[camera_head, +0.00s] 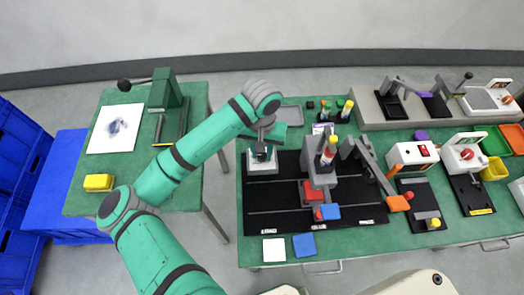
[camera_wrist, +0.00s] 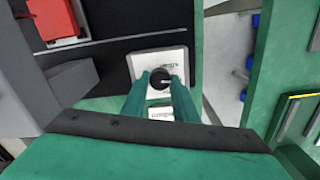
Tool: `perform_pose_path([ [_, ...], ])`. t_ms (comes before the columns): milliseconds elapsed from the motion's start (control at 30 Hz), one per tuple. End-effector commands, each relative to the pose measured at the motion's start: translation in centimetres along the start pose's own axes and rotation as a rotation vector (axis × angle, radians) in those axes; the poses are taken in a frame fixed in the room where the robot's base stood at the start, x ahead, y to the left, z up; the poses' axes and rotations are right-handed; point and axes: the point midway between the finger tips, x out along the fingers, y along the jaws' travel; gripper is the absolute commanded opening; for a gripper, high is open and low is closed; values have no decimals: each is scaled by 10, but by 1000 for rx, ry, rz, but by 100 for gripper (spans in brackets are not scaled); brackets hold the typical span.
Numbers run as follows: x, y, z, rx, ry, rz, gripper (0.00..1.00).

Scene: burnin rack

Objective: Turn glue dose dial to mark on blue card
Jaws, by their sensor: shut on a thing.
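The glue dose dial is a dark round knob (camera_wrist: 159,76) on a white plate with scale markings (camera_wrist: 143,66), too small to read. In the head view its white box (camera_head: 262,167) stands at the left end of the black mat. My gripper (camera_wrist: 160,82) is over the box, its green fingers shut on the knob from both sides. In the head view, the arm comes in from the lower left and my gripper (camera_head: 262,152) partly hides the knob. A blue card (camera_head: 304,245) lies flat on the table's front edge; no mark on it is legible.
A white card (camera_head: 273,250) lies left of the blue card. A grey dispenser stand (camera_head: 321,176) with red and blue blocks is right of the dial. A side table (camera_head: 140,195) with a yellow block (camera_head: 98,183) stands left, across a gap.

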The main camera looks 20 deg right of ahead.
Motion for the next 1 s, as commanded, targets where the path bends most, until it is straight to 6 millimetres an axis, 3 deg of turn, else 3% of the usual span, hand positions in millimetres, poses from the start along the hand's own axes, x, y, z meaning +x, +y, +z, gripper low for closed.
perform_pose_path([
  [400,0,1,0,185,0,2,4],
  [933,0,1,0,208,1,3,4],
  [967,0,1,0,208,1,2,31],
  [1000,0,1,0,208,1,2,40],
])
